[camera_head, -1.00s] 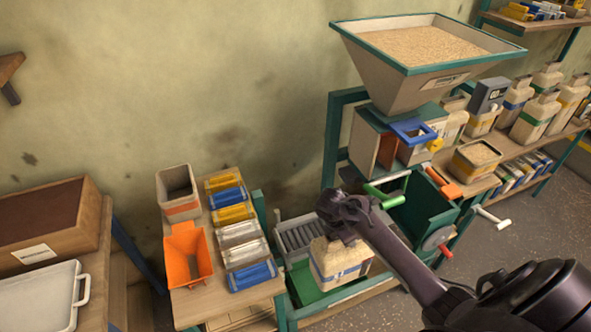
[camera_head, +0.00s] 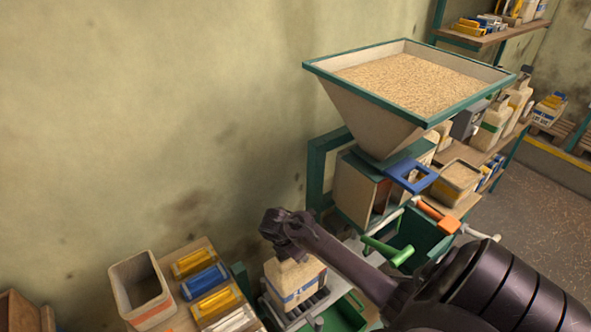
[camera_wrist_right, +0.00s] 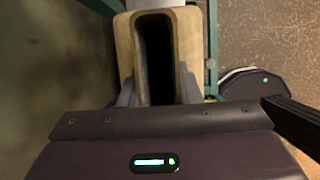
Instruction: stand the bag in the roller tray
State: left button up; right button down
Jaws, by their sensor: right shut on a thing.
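The bag (camera_head: 296,285), cream with a blue band, is upright at the roller tray (camera_head: 316,306). Grey rollers show below and beside it; I cannot tell whether its base touches them. My right gripper (camera_head: 291,258) comes from above and is shut on the bag's upper part. In the right wrist view the bag's open mouth (camera_wrist_right: 154,22) is dark inside, and the right gripper's fingers (camera_wrist_right: 157,88) press its two sides. My left gripper is not in view.
The hopper full of grain (camera_head: 410,82) stands over the machine, with a blue frame (camera_head: 411,177) and a green handle (camera_head: 388,250) near my arm. A beige bin (camera_head: 140,289) and several coloured packets (camera_head: 205,281) lie left of the tray.

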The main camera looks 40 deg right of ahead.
pick_arm(q)
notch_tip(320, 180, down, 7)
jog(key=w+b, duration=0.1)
jog(key=b, duration=0.6)
pick_arm(e)
notch_tip(320, 180, down, 8)
jog(key=shift+f, duration=0.2)
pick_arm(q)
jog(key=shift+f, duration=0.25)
pick_arm(e)
jog(key=shift+f, duration=0.6)
jog(key=c, duration=1)
grip_release()
jog(key=shift+o, duration=0.2)
